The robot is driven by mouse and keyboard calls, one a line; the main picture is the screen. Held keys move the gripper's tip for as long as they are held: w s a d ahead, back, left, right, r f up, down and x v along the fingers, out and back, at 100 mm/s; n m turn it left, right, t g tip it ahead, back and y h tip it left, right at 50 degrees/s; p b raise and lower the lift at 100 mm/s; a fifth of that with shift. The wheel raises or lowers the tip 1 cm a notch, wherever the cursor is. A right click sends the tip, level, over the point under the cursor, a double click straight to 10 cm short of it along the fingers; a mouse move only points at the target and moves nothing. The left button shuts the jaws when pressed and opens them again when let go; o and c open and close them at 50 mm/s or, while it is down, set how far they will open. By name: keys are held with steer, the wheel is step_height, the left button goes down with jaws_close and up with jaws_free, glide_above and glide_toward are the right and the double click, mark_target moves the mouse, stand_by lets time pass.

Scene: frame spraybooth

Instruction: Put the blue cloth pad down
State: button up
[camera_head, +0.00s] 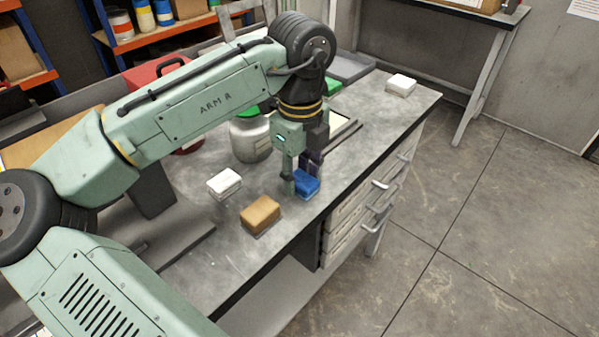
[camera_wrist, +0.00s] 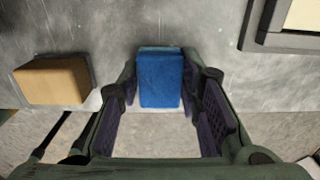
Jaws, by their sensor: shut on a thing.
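The blue cloth pad (camera_head: 307,185) is at the front edge area of the grey workbench in the head view. My gripper (camera_head: 300,178) points down there and is shut on it. In the wrist view the blue pad (camera_wrist: 160,78) sits between the two fingers of my gripper (camera_wrist: 162,90), with a finger along each side. The pad is close to the bench top (camera_wrist: 200,25); I cannot tell whether it touches it.
A tan block (camera_head: 261,213) lies left of the pad, and a white block (camera_head: 224,182) lies behind that. A grey jar (camera_head: 250,139) with a green lid stands behind my gripper. Another white block (camera_head: 401,84) lies at the bench's far end. Drawers (camera_head: 352,220) are below.

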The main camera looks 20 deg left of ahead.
mark_target(300, 177)
steer(key=shift+f, duration=0.1)
steer(key=o, duration=1)
step_height(300, 177, up, 12)
steer(key=shift+b, duration=0.3)
